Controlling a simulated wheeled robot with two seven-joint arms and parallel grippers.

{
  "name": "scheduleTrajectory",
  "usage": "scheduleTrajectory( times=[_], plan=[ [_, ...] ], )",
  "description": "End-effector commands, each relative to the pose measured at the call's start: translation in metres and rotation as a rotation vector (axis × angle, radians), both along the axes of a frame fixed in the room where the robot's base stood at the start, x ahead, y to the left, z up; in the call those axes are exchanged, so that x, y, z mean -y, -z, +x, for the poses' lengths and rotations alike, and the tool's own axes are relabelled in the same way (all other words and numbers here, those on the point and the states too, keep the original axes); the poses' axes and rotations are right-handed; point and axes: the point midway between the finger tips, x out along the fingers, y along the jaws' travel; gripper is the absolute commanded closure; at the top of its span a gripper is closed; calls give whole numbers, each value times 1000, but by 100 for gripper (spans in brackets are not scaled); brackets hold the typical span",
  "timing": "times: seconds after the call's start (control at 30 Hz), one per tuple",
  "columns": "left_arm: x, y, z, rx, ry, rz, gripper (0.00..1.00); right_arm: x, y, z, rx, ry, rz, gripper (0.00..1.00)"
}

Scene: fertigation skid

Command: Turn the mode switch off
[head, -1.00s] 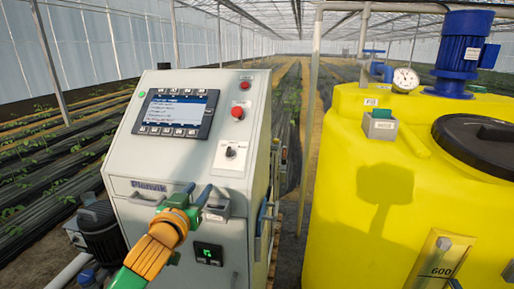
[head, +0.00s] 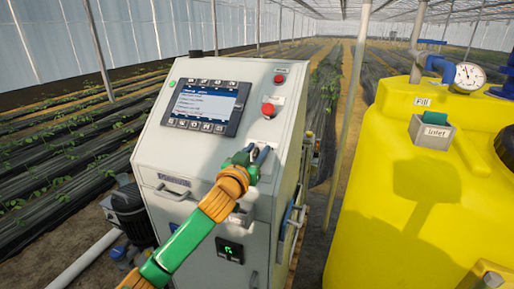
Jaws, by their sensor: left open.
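The white control cabinet (head: 190,150) stands at the middle of the head view, with a screen and buttons on its sloped face. The mode switch, a small dark knob on a white plate in the earlier frame, is now hidden or nearly hidden behind my left gripper, below the red mushroom button. The switch's current position does not show. My right gripper is not in view.
The red mushroom button (head: 268,109) sits just above my left gripper. The screen (head: 206,105) is to its left. A small green display (head: 229,250) is lower down. A yellow tank (head: 400,220) stands at the right, with a narrow gap beside the cabinet.

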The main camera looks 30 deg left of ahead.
Motion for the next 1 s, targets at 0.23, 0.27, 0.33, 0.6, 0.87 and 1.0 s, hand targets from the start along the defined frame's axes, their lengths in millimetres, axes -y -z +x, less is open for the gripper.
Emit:
scheduleTrajectory(
  times=[0.23,0.27,0.33,0.6,0.87,1.0],
  plan=[
    [0,1,0,0,0,0,70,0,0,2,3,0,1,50],
    [0,1,0,0,0,0,78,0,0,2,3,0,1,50],
    [0,1,0,0,0,0,97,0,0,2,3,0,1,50],
    [0,1,0,0,-2,-2,100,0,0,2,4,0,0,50],
    [1,2,0,12,-53,-54,100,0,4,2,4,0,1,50],
    [1,2,0,27,-123,-118,100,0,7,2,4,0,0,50]
  ],
)
